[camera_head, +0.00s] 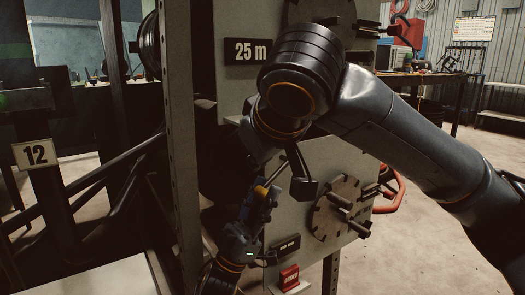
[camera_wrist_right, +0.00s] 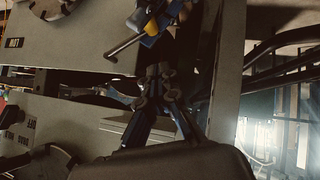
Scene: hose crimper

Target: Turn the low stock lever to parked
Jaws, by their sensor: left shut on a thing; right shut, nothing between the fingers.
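The low stock lever appears as a thin grey rod with a yellow grip (camera_head: 262,190), low in the middle of the head view. The right wrist view shows its rod (camera_wrist_right: 122,47) slanting beside the upper panel. My left gripper (camera_head: 258,207) comes up from below and is shut around the grip. Its blue fingers cover part of the lever. My right gripper (camera_wrist_right: 160,77) is shut and empty, apart from the lever. In the head view, my right arm's wrist hides most of that gripper.
A grey panel (camera_head: 322,160) with a bolted flange (camera_head: 340,208) stands behind the lever. A red tag (camera_head: 289,278) sits below. A perforated metal post (camera_head: 180,130) rises at the left. A 25 m sign (camera_head: 247,51) is above. Floor at the right is open.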

